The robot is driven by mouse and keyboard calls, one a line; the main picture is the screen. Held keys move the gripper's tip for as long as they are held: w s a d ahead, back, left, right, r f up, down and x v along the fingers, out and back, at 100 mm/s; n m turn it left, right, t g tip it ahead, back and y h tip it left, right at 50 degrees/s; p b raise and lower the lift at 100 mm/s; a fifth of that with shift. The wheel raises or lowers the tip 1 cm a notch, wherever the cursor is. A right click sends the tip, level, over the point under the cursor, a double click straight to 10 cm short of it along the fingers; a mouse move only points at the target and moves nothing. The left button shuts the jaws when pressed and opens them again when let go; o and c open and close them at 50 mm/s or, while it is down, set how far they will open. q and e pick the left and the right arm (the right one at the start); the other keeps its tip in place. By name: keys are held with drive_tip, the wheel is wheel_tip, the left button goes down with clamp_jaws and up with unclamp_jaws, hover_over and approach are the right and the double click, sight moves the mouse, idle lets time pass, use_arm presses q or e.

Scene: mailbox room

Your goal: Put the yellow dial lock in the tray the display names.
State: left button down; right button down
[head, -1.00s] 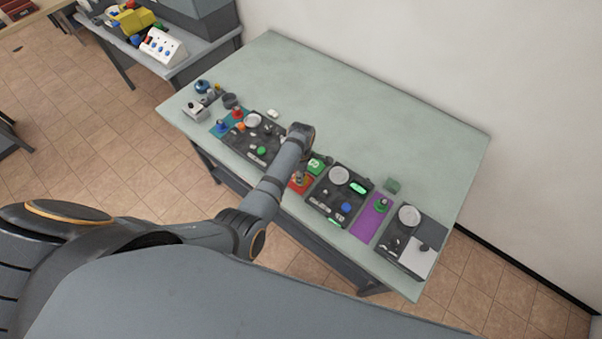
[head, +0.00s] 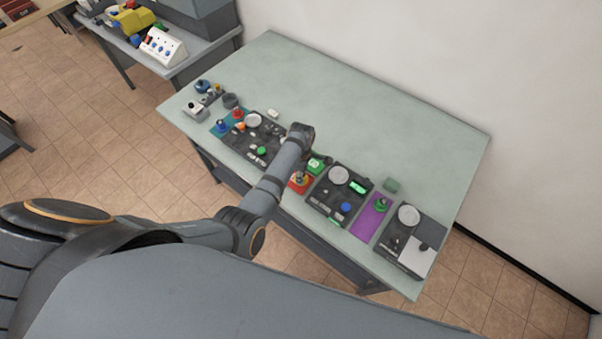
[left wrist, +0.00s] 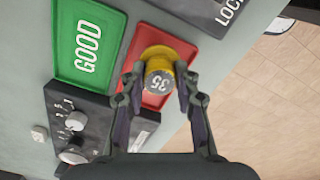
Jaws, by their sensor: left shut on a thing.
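The yellow dial lock (left wrist: 158,54) is between the fingers of my left gripper (left wrist: 160,92), over the red tray (left wrist: 180,83). It has a grey face marked 35. The gripper is shut on it; whether the lock touches the tray floor I cannot tell. In the head view the red tray (head: 297,186) lies near the table's front edge, and my arm hides most of the gripper. The green tray (left wrist: 88,42), marked GOOD, lies beside the red one. A green-lit display (head: 358,187) sits on the middle panel; its text is too small to read. My right gripper is out of view.
Dark panels with knobs and buttons flank the trays: one on the left (head: 240,143), one in the middle (head: 325,200), one on the right (head: 385,250). A purple mat (head: 367,224) holds a green knob-like thing (head: 382,204). The table's back half (head: 370,110) is clear.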

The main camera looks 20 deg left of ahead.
use_arm(q)
drive_tip(key=shift+f, duration=0.15)
drive_tip(key=shift+f+b, duration=0.85)
drive_tip(key=shift+f, duration=0.15)
drive_tip(key=c, duration=0.7)
unclamp_jaws()
drive_tip(key=shift+o, duration=0.2)
